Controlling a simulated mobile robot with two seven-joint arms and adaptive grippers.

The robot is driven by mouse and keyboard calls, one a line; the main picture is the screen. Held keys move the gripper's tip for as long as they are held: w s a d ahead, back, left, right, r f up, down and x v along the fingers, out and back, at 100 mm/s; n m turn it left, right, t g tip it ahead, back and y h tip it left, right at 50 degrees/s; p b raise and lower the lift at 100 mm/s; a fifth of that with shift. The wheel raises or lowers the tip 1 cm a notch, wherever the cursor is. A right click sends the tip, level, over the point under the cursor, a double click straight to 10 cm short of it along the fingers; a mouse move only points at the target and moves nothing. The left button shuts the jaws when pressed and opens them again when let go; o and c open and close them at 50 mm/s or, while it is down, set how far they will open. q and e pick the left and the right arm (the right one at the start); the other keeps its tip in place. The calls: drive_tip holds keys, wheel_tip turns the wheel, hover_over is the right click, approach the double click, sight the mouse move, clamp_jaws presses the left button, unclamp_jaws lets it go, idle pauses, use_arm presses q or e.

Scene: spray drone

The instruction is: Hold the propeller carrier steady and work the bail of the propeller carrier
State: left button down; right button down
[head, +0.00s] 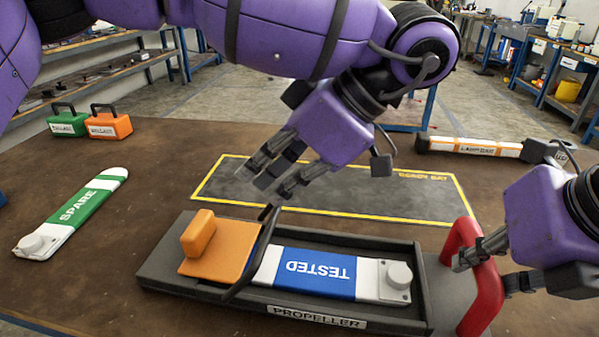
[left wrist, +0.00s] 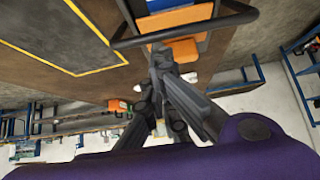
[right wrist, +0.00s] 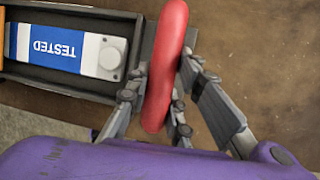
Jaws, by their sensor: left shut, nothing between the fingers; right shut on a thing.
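The propeller carrier (head: 380,321) is a dark tray labelled PROPELLER, lying flat on the brown table. Inside lies a propeller (head: 315,272) with a blue TESTED band. An orange pad with a raised block (head: 199,235) is at the tray's left end. The black bail (head: 262,245) crosses the tray beside the pad and also shows in the left wrist view (left wrist: 185,31). My left gripper (head: 272,180) is shut and empty above the bail; whether it touches is unclear. My right gripper (head: 484,268) is shut on the red handle (right wrist: 165,65) at the carrier's right end.
A yellow-edged dark mat (head: 330,190) lies behind the carrier. A green SPARE propeller (head: 75,210) lies at the left. Green (head: 68,124) and orange (head: 109,126) cases stand at the back left. An orange and white bar (head: 475,146) lies at the back right.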

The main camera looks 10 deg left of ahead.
use_arm(q)
drive_tip(key=shift+d+f+y, duration=0.2)
drive_tip(key=shift+f+y, duration=0.1)
drive_tip(key=shift+f, duration=0.05)
use_arm(e)
drive_tip(key=shift+a+r, duration=0.1)
idle(0.4)
